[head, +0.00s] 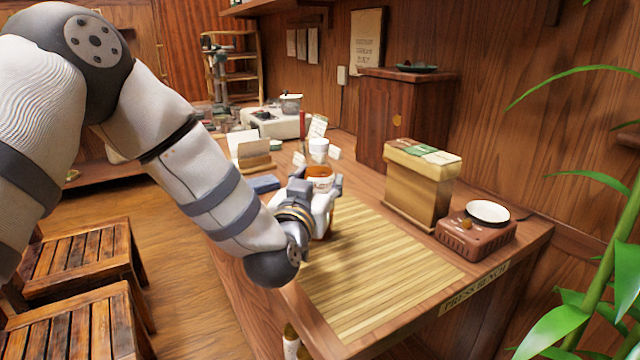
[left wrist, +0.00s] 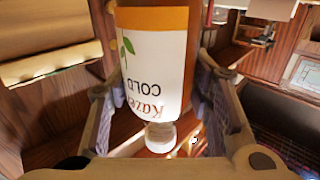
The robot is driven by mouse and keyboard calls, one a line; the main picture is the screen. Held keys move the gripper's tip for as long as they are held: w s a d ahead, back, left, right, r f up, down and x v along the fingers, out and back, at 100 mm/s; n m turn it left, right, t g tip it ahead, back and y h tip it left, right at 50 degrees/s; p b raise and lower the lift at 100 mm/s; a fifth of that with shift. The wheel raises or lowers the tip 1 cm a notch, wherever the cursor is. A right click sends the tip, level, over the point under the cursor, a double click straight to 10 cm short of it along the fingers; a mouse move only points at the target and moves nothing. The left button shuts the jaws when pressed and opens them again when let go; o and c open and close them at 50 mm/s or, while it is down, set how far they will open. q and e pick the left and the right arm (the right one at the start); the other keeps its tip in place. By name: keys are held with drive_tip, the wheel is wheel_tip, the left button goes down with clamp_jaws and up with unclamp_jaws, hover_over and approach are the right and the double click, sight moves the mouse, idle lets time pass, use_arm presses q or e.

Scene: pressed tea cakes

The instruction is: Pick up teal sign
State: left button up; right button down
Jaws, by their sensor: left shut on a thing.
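My left gripper (head: 322,188) is shut on a bottle (head: 318,158) with a white cap and amber contents, over the far part of the slatted bamboo mat (head: 385,270). In the left wrist view the bottle (left wrist: 158,70) appears upside down between the two fingers, with a white and orange label reading "COLD". I cannot make out a teal sign for certain. Small pale cards (head: 318,127) stand behind the bottle, and a flat blue item (head: 264,184) lies to its left. My right gripper is not in view.
A tan box (head: 415,190) with green and white cards on top stands right of the mat. A brown scale (head: 475,238) with a white dish (head: 488,211) is beside it. A wooden cabinet (head: 375,125) stands behind. The mat's front part is clear.

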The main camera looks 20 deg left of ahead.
use_arm(q)
drive_tip(key=o, duration=1.5)
drive_tip(key=shift+s, duration=0.1)
drive_tip(key=shift+o, duration=0.2)
